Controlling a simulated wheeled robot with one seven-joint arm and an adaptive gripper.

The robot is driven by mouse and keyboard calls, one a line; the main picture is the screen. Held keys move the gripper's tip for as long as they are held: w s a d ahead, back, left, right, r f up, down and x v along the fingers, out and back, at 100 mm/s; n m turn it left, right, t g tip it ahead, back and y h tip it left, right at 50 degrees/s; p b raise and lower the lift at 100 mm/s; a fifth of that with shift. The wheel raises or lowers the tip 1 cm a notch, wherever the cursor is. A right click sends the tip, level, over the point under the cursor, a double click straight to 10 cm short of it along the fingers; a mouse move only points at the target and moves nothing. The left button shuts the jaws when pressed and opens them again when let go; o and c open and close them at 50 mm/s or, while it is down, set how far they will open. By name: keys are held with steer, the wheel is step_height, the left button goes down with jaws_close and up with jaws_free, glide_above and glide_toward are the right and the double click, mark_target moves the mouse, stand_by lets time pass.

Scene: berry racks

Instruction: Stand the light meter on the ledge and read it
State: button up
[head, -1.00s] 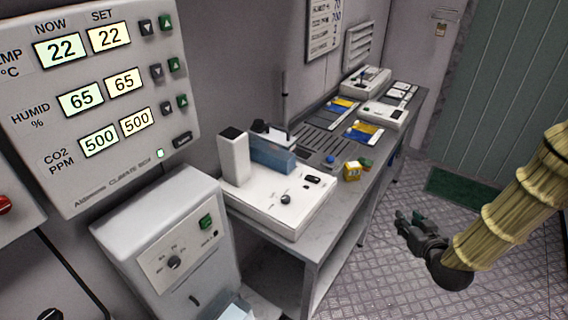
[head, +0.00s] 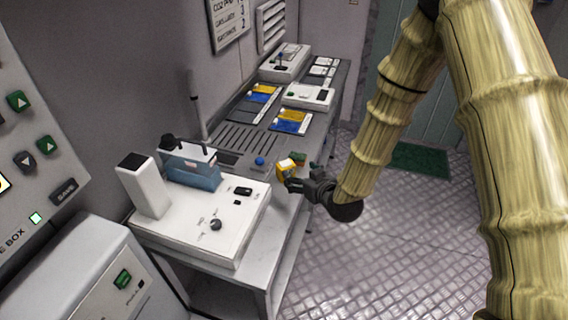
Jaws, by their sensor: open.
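A small yellow device with a pale face, which looks like the light meter (head: 285,167), stands on the grey bench near its right edge, beside a blue knob. My gripper (head: 291,185) is open, with its dark fingers at the near right side of the yellow device. Whether the fingers touch it or stand in front of it, I cannot tell. The meter's reading is too small to make out. No ledge can be singled out for certain in this view.
The bench (head: 285,215) carries a white instrument (head: 190,225) with a blue block, a slotted panel (head: 245,138), blue-and-yellow cards and white boxes. A grey cabinet (head: 70,265) stands at the near left. The floor (head: 400,235) right of the bench is clear. A green mat (head: 420,158) lies by the door.

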mark_target(288, 166)
steer(key=x, duration=0.1)
steer(key=p+x, duration=0.1)
steer(key=shift+w+a+r, duration=0.15)
steer(key=shift+w+a, duration=0.15)
steer(key=shift+w, duration=0.15)
steer(key=shift+w+a, duration=0.25)
steer(key=shift+a, duration=0.05)
steer(key=shift+w+a+f, duration=0.3)
steer(key=shift+w+f, duration=0.3)
steer(key=shift+w, duration=0.1)
steer(key=shift+w+a+p, duration=0.25)
steer(key=shift+w+p, duration=0.1)
steer(key=shift+p, duration=0.25)
steer(key=shift+p+x, duration=0.7)
steer(key=shift+x, duration=1.2)
steer(key=c, duration=1.3)
